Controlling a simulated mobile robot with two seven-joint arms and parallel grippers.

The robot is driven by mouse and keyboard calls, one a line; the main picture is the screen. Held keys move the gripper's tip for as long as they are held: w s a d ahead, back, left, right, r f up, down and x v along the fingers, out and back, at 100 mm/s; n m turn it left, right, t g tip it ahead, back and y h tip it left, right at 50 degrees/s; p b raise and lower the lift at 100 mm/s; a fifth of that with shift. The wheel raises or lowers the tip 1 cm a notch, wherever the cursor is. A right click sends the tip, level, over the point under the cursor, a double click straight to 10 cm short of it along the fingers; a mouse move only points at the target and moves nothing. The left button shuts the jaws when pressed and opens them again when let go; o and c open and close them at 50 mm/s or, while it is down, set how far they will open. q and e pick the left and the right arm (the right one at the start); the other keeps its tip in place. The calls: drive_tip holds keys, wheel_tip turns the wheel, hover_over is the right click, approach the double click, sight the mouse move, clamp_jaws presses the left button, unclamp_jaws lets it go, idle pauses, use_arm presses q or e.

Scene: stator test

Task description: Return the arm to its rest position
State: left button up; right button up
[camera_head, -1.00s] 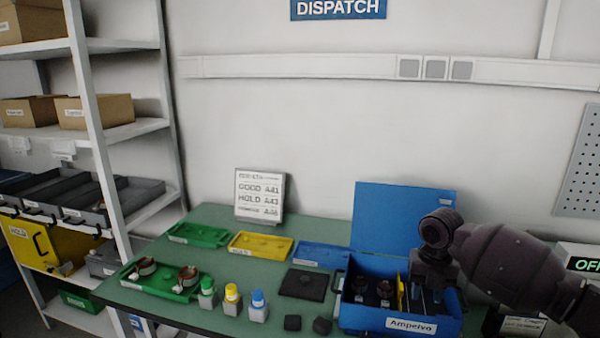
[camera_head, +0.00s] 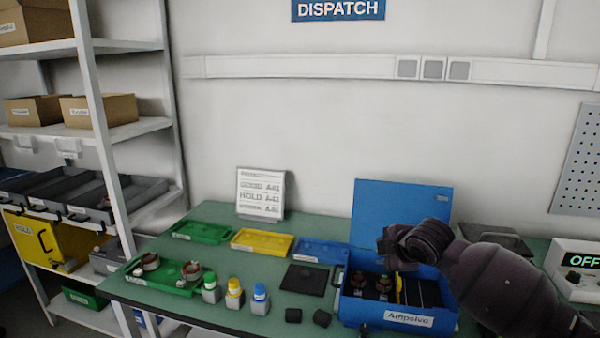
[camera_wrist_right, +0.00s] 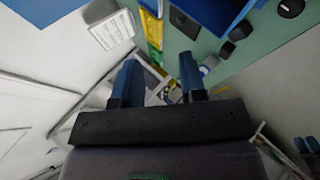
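My right arm comes in from the right in the head view, with its dark wrist (camera_head: 425,240) raised above the open blue case (camera_head: 385,316). The right wrist view shows the right gripper (camera_wrist_right: 160,78) with two blue fingers apart and nothing between them. The fingers are not clear in the head view. The blue case, labelled "Ampelvo", holds dark round parts (camera_head: 382,285) left of a yellow divider and dark slots to the right. My left arm is not in view.
A green tray (camera_head: 142,284) with two copper-ringed parts stands at the left. An "OFF" device (camera_head: 578,266) stands right.

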drive_tip(key=s+d+f+m+h, duration=0.1)
drive_tip(key=s+d+f+m, duration=0.1)
drive_tip(key=s+f+m, duration=0.4)
drive_tip(key=s+d+f+m+t+h, duration=0.1)
drive_tip(key=s+d+f+m, duration=0.2)
drive_tip(key=s+f+m, duration=0.3)
drive_tip(key=s+d+f+m+t+h, duration=0.1)
drive_tip(key=s+f+m, duration=0.5)
drive_tip(key=s+f, duration=0.8)
drive_tip(key=s+d, duration=0.1)
drive_tip(key=s, duration=1.1)
drive_tip(key=shift+s+d+f+h, duration=0.2)
drive_tip(key=shift+d+f+h, duration=0.1)
drive_tip(key=shift+d+f, duration=0.1)
drive_tip(key=shift+w+a, duration=0.1)
drive_tip(key=shift+a, duration=0.05)
